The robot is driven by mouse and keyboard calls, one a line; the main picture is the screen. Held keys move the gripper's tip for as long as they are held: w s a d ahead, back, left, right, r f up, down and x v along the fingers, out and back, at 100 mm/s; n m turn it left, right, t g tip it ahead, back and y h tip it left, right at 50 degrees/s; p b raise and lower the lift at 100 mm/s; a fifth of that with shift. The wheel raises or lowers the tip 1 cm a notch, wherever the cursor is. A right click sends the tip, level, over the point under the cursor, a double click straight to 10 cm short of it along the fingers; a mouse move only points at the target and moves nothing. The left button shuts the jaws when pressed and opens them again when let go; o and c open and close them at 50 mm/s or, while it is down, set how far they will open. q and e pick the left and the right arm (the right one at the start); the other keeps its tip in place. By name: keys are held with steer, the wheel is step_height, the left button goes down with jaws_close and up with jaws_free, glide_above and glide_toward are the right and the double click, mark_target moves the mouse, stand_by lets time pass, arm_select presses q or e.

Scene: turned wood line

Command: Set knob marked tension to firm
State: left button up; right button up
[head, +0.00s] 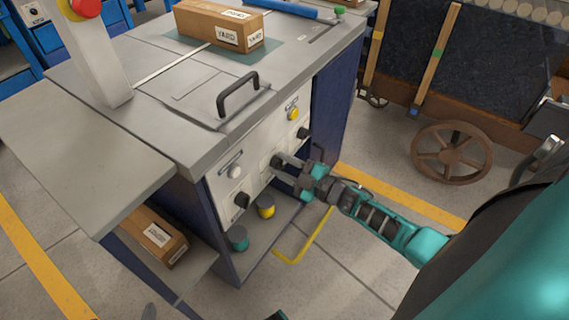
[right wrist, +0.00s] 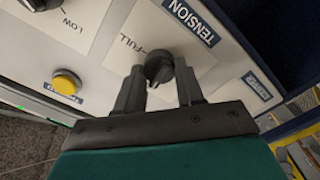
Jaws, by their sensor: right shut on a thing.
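The black tension knob (right wrist: 158,64) sits on a white plate below the blue TENSION label (right wrist: 190,20) in the right wrist view. My right gripper (right wrist: 161,82) is shut on this knob, one finger on each side. In the head view the right gripper (head: 288,163) reaches the front panel (head: 262,150) of the grey machine from the right and hides most of the knob. The word FULL shows beside the knob; the firm mark and the pointer's direction cannot be made out.
Other black knobs (head: 242,200) (head: 303,133), a white button (head: 233,172) and a yellow button (head: 293,113) are on the same panel. A loop handle (head: 238,94) and a YARD box (head: 218,25) are on top. A shelf below holds small tins (head: 266,210).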

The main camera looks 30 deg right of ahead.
steer(key=shift+m, duration=0.8)
steer(key=o, duration=1)
steer(key=shift+o, duration=0.2)
steer(key=p+v, duration=0.2)
steer(key=v, duration=1.1)
